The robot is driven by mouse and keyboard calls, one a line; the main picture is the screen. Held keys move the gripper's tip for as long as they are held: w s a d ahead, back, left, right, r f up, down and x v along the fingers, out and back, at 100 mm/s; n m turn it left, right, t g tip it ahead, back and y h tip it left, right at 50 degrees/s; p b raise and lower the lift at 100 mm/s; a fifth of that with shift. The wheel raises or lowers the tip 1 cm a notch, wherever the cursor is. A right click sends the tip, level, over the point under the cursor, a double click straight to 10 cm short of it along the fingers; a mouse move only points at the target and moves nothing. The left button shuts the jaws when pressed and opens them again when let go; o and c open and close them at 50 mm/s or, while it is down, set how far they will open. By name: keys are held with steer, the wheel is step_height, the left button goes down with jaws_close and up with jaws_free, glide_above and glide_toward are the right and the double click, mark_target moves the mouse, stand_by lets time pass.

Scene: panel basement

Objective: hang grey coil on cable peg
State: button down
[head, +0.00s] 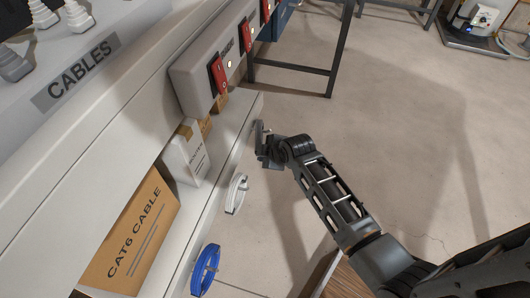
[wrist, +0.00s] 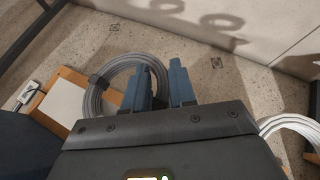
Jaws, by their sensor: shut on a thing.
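The grey coil (wrist: 125,60) is a ring of cable with a dark strap on its left side. In the wrist view its right side passes between the two blue fingers of my gripper (wrist: 160,68), which are shut on it. In the head view my gripper (head: 262,146) is beside the edge of the pale shelf front, beyond the white coil. The grey coil is hard to make out there. A white coil (head: 236,194) and a blue coil (head: 205,270) hang along the shelf front, with short pegs at them. I cannot make out an empty peg clearly.
A shelf holds a CAT6 CABLE box (head: 132,232) and a white box (head: 187,153). A grey panel with red switches (head: 217,77) is above it. A dark metal table frame (head: 290,66) stands beyond. Open concrete floor (head: 420,110) lies to the right.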

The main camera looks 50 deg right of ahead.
stand_by(0.3)
steer(key=c, duration=0.8)
jaws_free()
steer(key=shift+c, duration=0.2)
steer(key=p+v, duration=0.2)
steer(key=v, duration=0.5)
steer(key=shift+s+r, duration=0.2)
steer(key=shift+r, duration=0.1)
steer(key=shift+a, duration=0.1)
